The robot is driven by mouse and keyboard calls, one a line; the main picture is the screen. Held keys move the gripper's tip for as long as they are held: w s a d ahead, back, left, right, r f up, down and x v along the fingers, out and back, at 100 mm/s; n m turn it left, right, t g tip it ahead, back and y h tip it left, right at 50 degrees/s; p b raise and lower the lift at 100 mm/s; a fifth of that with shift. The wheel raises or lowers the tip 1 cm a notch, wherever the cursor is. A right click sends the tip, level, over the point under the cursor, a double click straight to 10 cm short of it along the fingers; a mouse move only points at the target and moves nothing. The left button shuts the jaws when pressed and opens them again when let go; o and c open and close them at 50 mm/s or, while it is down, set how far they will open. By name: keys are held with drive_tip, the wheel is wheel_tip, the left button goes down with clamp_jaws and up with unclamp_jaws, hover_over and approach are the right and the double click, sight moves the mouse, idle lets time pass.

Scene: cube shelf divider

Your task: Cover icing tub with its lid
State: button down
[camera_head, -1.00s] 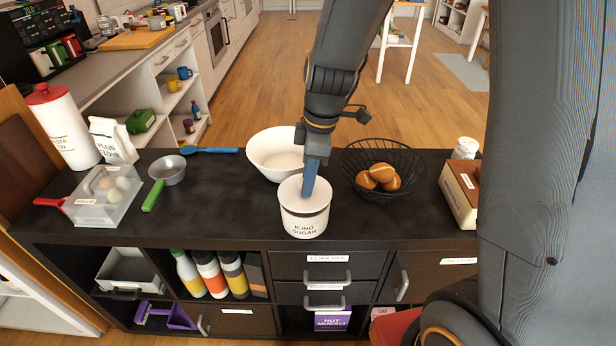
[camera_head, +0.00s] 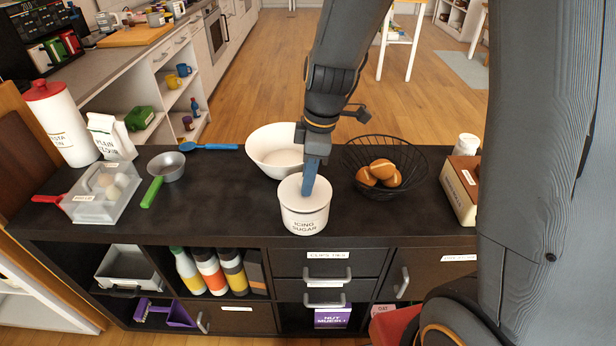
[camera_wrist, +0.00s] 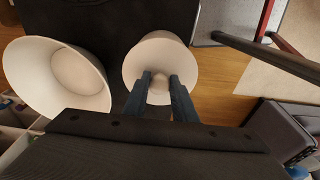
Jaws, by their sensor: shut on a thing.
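The white icing sugar tub (camera_head: 304,220) stands upright near the front edge of the dark counter. Its white lid (camera_head: 290,187) sits on top of the tub's mouth, looking level; I cannot tell whether it is fully seated. My gripper (camera_head: 309,190) comes down from above, with blue fingers shut on the lid's knob. In the wrist view the round lid (camera_wrist: 143,62) lies below the fingers, with its knob between the fingertips (camera_wrist: 160,82). The lid hides the inside of the tub.
A white bowl (camera_head: 272,150) stands just behind the tub. A black wire basket with brown eggs or rolls (camera_head: 380,173) is to the right. A metal cup with green handle (camera_head: 165,167) and a clear box (camera_head: 104,200) are at the left. Counter between them is clear.

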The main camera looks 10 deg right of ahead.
drive_tip(key=shift+f+b, duration=0.45)
drive_tip(key=shift+f, duration=0.15)
drive_tip(key=c, duration=1.8)
unclamp_jaws()
drive_tip(key=shift+o, duration=0.2)
drive_tip(key=o, duration=0.6)
drive_tip(key=shift+c, duration=0.2)
wheel_tip(320, 180, up, 8)
drive_tip(key=d+p, duration=0.1)
drive_tip(key=p, duration=0.4)
drive_tip(key=shift+s+p, duration=0.15)
drive_tip(key=shift+p, duration=0.25)
drive_tip(key=shift+d, duration=0.1)
